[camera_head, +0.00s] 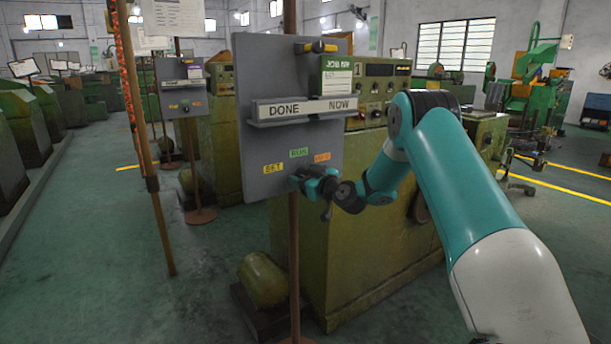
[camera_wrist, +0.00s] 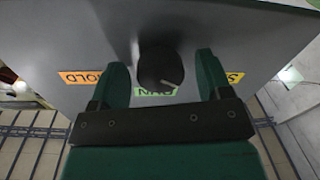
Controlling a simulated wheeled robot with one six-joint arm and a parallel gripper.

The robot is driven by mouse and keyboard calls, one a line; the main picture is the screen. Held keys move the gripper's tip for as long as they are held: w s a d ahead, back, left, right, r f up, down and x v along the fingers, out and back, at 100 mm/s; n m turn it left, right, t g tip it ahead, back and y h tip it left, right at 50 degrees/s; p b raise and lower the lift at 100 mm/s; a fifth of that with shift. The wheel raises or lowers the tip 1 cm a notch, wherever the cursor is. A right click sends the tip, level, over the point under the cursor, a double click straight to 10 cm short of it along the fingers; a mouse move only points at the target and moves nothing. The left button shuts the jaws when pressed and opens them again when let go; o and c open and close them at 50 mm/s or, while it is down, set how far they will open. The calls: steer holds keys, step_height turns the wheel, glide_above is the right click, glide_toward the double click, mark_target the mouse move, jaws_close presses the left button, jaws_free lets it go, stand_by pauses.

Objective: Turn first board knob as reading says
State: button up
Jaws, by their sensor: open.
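The nearest grey board (camera_head: 240,110) stands on a brown post. It carries a yellow SET label (camera_head: 272,169), a green RUN label (camera_head: 299,153) and an orange HOLD label (camera_head: 322,157). My gripper (camera_head: 299,181) is at the board just below these labels and hides the knob there. In the wrist view, upside down, the dark round knob (camera_wrist: 159,66) sits between the two open fingers of my gripper (camera_wrist: 162,78), with visible gaps. A short pale mark on the knob points to the lower right in that view, between RUN (camera_wrist: 155,92) and SET (camera_wrist: 234,77). HOLD (camera_wrist: 81,77) is at left.
A ledge strip (camera_head: 303,110) reading DONE and NOW crosses the board. A second board (camera_head: 182,85) and a green machine (camera_head: 350,240) stand behind. A post (camera_head: 150,180) is at left.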

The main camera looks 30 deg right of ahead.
steer(key=c, duration=0.9)
steer(key=shift+f+m+b, duration=0.1)
steer(key=shift+m+b, duration=0.25)
steer(key=shift+m, duration=0.05)
steer(key=shift+m+t+h+p, duration=0.1)
steer(key=shift+m+h+p, duration=0.45)
steer(key=shift+m, duration=3.5)
steer(key=shift+m+t+h+p, duration=0.1)
steer(key=shift+m+p, duration=0.9)
steer(key=shift+m, duration=3)
steer(key=shift+m+t+h+p, duration=0.2)
steer(key=shift+m+p, duration=0.55)
steer(key=shift+m, duration=3.3)
